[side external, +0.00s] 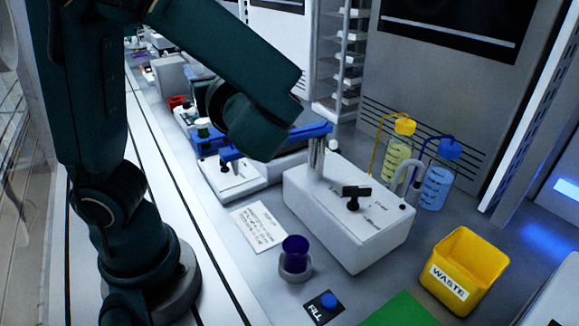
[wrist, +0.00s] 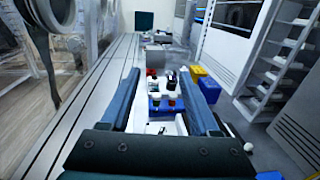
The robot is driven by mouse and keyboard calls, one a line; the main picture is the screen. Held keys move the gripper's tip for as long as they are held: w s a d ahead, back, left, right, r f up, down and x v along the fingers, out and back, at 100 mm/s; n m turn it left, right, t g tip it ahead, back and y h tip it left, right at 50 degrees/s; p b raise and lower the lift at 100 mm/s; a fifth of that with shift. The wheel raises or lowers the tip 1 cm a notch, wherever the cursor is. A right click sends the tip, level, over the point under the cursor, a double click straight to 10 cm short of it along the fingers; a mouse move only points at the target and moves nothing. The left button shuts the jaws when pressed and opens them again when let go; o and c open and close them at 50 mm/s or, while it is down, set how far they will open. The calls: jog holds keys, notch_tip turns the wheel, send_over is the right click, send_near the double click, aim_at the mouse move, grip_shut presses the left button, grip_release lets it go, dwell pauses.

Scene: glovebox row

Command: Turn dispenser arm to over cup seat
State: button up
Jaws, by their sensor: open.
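The dispenser arm (side external: 308,131) is a blue bar on a metal post at the back of a white dispenser box (side external: 340,222). It reaches left and passes behind my wrist; its blue end shows near a smaller white block, away from the cup seat. The cup seat (side external: 294,271) is a grey ring at the box's front left, holding a purple cup (side external: 295,248). My gripper (wrist: 161,76) is open with nothing between its two blue fingers. In the side view my dark green wrist hides most of it, so any contact with the dispenser arm cannot be told.
A black lever (side external: 356,192) tops the box. A blue FILL button (side external: 328,300), printed card (side external: 258,226) and yellow WASTE bin (side external: 464,274) surround it. Yellow and blue bottles (side external: 435,186) stand behind. Several small bottles (wrist: 163,88) and the smaller white block (side external: 231,178) lie further along.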

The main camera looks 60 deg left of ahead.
jog(key=w+d+f+m+t+h, duration=0.1)
jog(key=w+d+f+m+t, duration=0.25)
jog(key=d+f, duration=0.55)
jog(key=shift+n+t, duration=0.35)
jog(key=shift+n, duration=0.1)
jog(key=shift+r+x, duration=0.2)
jog(key=shift+x, duration=2.35)
jog(key=shift+s, duration=0.1)
grip_shut()
